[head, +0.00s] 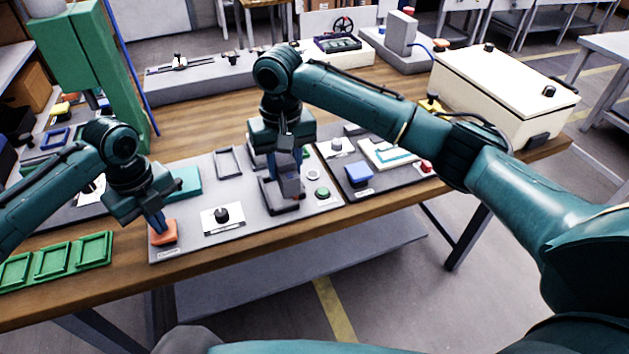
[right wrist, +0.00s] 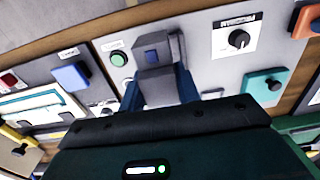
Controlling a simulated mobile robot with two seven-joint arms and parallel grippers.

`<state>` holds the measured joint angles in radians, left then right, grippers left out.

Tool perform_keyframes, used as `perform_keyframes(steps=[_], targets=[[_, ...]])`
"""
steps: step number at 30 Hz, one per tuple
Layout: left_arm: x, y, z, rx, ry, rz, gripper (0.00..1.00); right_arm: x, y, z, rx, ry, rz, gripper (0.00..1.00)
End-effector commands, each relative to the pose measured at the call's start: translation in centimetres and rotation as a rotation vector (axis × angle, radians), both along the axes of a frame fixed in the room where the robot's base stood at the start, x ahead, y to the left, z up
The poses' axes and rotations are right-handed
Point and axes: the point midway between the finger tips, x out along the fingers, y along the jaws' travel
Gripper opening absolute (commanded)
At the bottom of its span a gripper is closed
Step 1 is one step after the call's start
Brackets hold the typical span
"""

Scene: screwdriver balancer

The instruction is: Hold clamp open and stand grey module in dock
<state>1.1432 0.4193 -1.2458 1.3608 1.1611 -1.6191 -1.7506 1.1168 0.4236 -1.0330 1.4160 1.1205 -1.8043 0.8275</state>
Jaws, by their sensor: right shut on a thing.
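The grey module (head: 290,186) is held upright between the fingers of my right gripper (head: 287,165). Its lower end is at the dark dock frame (head: 268,197) on the grey board; I cannot tell whether it is fully seated. The pad also shows in the right wrist view (right wrist: 303,20). The clamp itself is not clearly visible.
The grey board (head: 190,222) also carries a black knob on a white plate (head: 222,217), a green button (head: 322,193) and a teal block (head: 182,183). Green trays (head: 55,258) lie at the left. A second board (head: 385,178) and a cream case (head: 500,95) are at the right.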

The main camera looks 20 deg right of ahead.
Motion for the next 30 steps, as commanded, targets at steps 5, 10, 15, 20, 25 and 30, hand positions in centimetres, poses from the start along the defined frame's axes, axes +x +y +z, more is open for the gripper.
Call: perform_keyframes(steps=[5, 10, 15, 20, 25, 30], targets=[[-0.1, 0.0, -0.2, 0.001, 0.003, -0.001, 0.0, 2.4, 1.2, 0.3, -0.015, -0.009, 0.001, 0.06], [-0.1, 0.0, -0.2, 0.002, 0.003, -0.001, 0.0, 3.0, 1.4, 0.1, -0.022, -0.01, 0.002, 0.06], [-0.1, 0.0, -0.2, 0.001, 0.004, -0.001, 0.0, 3.0, 1.3, -0.8, -0.022, -0.01, 0.001, 0.06], [-0.1, 0.0, -0.2, 0.001, 0.004, -0.001, 0.0, 3.0, 1.3, -2.2, -0.022, -0.01, 0.001, 0.06], [-0.1, 0.0, -0.2, 0.001, 0.004, -0.001, 0.0, 3.0, 1.3, -3.4, -0.022, -0.01, 0.001, 0.06], [-0.1, 0.0, -0.2, 0.001, 0.004, -0.001, 0.0, 3.0, 1.3, -3.8, -0.022, -0.01, 0.001, 0.06]])
